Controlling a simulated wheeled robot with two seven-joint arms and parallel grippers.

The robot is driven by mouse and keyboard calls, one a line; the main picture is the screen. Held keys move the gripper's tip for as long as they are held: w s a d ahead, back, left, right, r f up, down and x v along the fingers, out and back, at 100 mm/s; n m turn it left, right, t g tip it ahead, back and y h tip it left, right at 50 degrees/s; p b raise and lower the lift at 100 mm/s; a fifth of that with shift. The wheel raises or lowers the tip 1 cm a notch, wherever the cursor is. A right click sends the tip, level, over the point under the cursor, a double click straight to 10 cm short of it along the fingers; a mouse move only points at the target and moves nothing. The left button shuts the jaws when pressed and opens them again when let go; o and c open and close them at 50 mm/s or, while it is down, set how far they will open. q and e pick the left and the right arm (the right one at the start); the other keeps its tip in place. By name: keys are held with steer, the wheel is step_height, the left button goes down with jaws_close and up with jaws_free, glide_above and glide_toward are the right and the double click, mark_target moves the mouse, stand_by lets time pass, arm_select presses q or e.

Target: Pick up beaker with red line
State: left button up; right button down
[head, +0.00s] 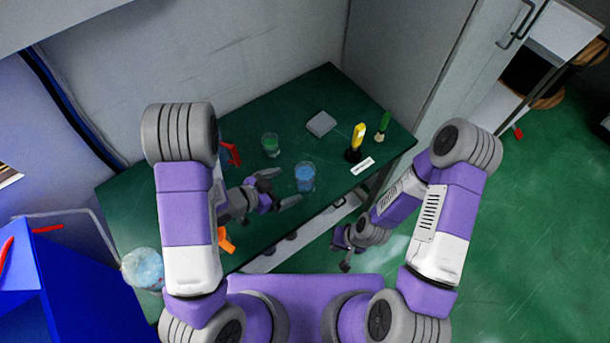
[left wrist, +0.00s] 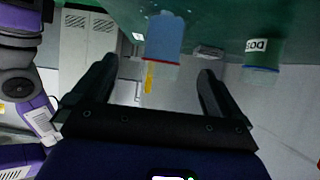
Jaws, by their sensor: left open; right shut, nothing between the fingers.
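The beaker with a red line at its rim (left wrist: 163,38) holds blue liquid and appears upside down in the left wrist view. In the head view this blue beaker (head: 305,178) stands upright on the green table. My left gripper (head: 279,188) is open and empty, its fingers pointing at the beaker from the left. In the left wrist view the beaker lies between the lines of the two fingers (left wrist: 158,70), beyond their tips. A second beaker, with green contents (head: 270,146), stands behind and left; it shows a label and a bluish rim line in the wrist view (left wrist: 262,55). My right gripper (head: 346,262) is shut and empty, off the table's front edge.
On the green table (head: 300,226) are a grey block (head: 321,124), a yellow-handled item (head: 358,138), a green-handled item (head: 384,124), a white label (head: 362,166), a red item (head: 231,153) and an orange item (head: 226,241). A large round flask (head: 143,269) stands at the left.

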mark_target(297, 181)
arm_select(q)
steer(key=shift+w+f, duration=0.25)
steer(key=shift+f, duration=0.4)
steer(key=shift+w+d+f+b, duration=0.1)
steer(key=shift+d+b, duration=0.05)
steer(key=shift+b, duration=0.25)
steer(key=b+x, duration=0.1)
steer(key=x, duration=0.6)
steer(key=shift+w+d, duration=0.1)
steer(key=shift+w, duration=0.05)
steer(key=shift+r, duration=0.2)
arm_select(e)
steer(key=f, duration=0.2)
steer(key=shift+w+f, duration=0.2)
steer(key=shift+f, duration=0.2)
arm_select(q)
steer(key=c, duration=1.2)
